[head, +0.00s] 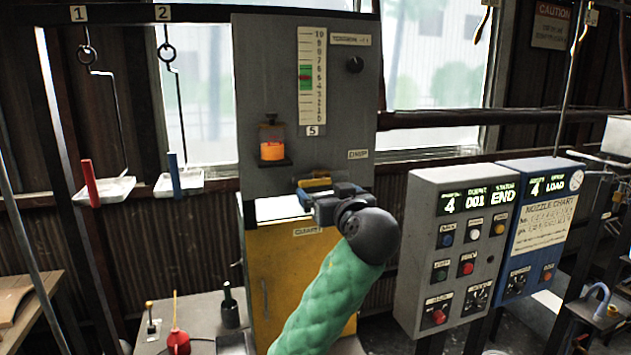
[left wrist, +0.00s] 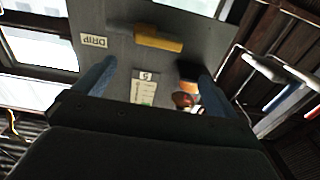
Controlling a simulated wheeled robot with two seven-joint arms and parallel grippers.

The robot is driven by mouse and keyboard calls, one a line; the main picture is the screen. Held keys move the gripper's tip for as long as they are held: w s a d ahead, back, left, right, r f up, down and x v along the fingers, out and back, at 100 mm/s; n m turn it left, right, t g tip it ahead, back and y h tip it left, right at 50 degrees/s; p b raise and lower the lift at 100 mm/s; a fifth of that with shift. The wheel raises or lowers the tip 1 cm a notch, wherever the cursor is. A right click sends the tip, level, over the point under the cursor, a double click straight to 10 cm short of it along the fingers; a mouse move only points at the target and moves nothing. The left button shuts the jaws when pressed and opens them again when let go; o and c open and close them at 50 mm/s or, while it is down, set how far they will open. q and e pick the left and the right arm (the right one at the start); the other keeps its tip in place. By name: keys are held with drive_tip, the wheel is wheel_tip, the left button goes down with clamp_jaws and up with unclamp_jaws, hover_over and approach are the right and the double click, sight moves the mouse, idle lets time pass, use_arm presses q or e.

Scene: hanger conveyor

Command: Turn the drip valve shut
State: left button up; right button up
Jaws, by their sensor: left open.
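The drip valve shows as a yellow bar handle (head: 314,182) on the grey panel, below and left of the DRIP label (head: 358,154). In the left wrist view, the yellow handle (left wrist: 158,38) lies roughly level, near the DRIP label (left wrist: 94,41). My left gripper (head: 307,193) is at the panel just in front of the handle and partly hides it. In the left wrist view, its two blue fingers are spread wide, with the handle beyond their tips and between them. They appear not to touch it. My right gripper is not in view.
A sight cup with orange liquid (head: 272,142) sits on the panel above the gripper. A gauge strip (head: 312,75) and a dark knob (head: 355,65) are higher up. Button boxes (head: 462,250) stand right of my arm. Trays (head: 105,190) hang at left.

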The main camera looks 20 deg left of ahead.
sight(316, 180)
use_arm(q)
drive_tip(key=p+x, duration=0.3)
drive_tip(key=x, duration=0.2)
drive_tip(key=shift+w+a+r, duration=0.1)
drive_tip(key=shift+w+a, duration=0.05)
drive_tip(key=shift+w, duration=0.1)
drive_tip(key=shift+p+x, duration=0.7)
drive_tip(key=shift+x, duration=0.15)
drive_tip(key=shift+w+a+f, duration=0.2)
drive_tip(key=shift+w+f, duration=0.1)
drive_tip(key=shift+w, duration=0.25)
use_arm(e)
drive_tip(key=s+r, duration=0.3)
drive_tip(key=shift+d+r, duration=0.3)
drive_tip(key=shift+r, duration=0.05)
use_arm(q)
drive_tip(key=shift+s, duration=0.15)
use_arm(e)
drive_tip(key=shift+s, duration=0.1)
